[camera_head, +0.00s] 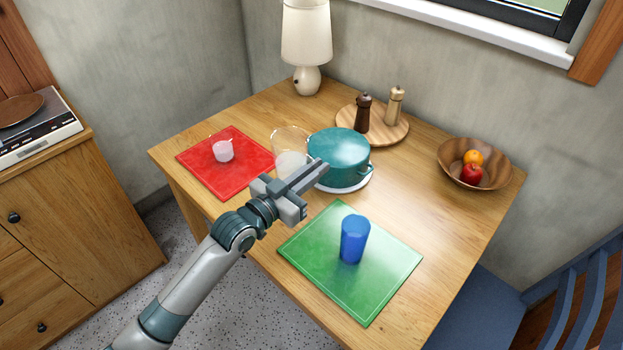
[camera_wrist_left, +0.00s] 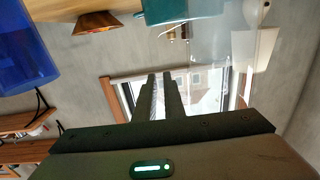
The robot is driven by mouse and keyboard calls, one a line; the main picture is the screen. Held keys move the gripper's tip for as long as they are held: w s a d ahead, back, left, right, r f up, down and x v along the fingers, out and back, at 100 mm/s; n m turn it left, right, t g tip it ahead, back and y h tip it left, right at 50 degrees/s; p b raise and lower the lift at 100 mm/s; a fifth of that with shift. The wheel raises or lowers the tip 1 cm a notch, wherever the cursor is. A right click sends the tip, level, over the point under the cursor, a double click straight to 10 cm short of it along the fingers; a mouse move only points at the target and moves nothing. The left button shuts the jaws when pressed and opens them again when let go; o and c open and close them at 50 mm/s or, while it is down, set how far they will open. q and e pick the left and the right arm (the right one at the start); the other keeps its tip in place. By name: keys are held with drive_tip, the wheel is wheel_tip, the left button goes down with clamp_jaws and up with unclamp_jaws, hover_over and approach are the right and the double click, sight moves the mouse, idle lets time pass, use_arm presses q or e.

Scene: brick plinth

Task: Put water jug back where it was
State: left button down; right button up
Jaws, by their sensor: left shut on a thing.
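The water jug (camera_head: 289,140) is clear, with pale contents low inside. It looks upright near the middle of the table, between the red mat and the teal pot. My left gripper (camera_head: 310,178) is shut on the jug, at its near right side; the grip point is partly hidden. I cannot tell whether the jug's base touches the table. In the left wrist view, which is upside down, the closed fingers (camera_wrist_left: 162,95) are close together, and a clear shape, likely the jug (camera_wrist_left: 212,45), is beside them. My right gripper is not in view.
The teal pot (camera_head: 340,152) stands on a white trivet (camera_head: 350,187) just right of the jug. A lamp (camera_head: 306,40), wooden board (camera_head: 384,137) and fruit bowl (camera_head: 490,152) stand farther back.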

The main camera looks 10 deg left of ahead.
use_arm(q)
drive_tip(key=shift+w+a+f, duration=0.25)
drive_tip(key=shift+w+a, duration=0.05)
drive_tip(key=shift+w, duration=0.2)
drive_tip(key=shift+w+a+f, duration=0.25)
drive_tip(key=shift+w+a, duration=0.05)
drive_tip(key=shift+w, duration=0.15)
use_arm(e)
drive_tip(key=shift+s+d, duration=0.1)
